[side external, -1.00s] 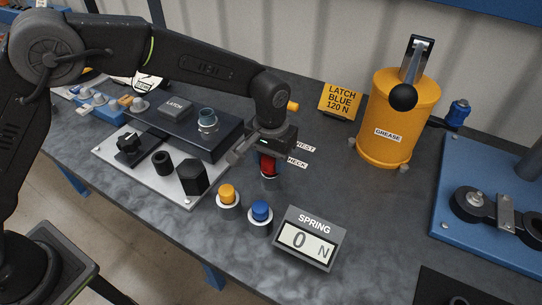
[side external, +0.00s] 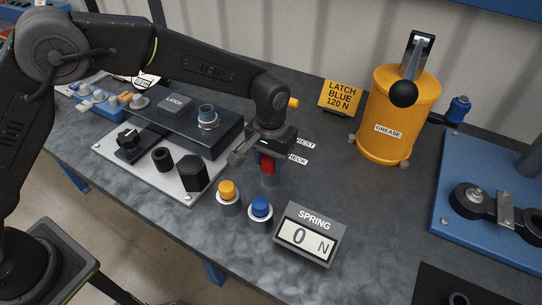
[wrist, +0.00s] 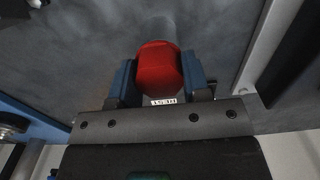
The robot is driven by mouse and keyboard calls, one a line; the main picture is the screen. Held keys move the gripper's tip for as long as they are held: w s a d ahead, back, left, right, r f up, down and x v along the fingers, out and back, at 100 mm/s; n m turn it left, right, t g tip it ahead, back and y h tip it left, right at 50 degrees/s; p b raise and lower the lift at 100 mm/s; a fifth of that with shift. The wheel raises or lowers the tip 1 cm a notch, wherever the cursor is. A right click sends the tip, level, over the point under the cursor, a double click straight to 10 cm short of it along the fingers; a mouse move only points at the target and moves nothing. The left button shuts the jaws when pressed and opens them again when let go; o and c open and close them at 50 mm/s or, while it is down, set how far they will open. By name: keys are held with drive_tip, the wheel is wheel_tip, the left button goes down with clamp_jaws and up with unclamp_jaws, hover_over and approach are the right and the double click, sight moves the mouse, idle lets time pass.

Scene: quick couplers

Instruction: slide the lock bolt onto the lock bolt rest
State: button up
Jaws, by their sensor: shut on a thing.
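My gripper (side external: 267,158) is shut on a red-headed piece (side external: 267,166), which I take to be the lock bolt. In the wrist view the red head (wrist: 160,68) sits between the two blue finger pads, with a grey cylinder (wrist: 158,28) beyond it. In the side external view grey shows directly below the red head, near the bench. A label ending in "EST" (side external: 305,145) lies just right of my gripper, partly hidden, so the rest itself is not clearly visible. I cannot tell whether the piece touches it.
A yellow-capped holder (side external: 228,192) and a blue-capped holder (side external: 260,208) stand close in front. The spring display (side external: 308,236) reads 0 N. A light plate with black parts (side external: 150,178) and a dark latch block (side external: 190,125) lie left. A yellow grease can (side external: 388,120) stands right.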

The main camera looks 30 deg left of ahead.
drive_tip(key=o, duration=0.9)
drive_tip(key=shift+f, duration=0.1)
wheel_tip(320, 180, up, 14)
idle(0.5)
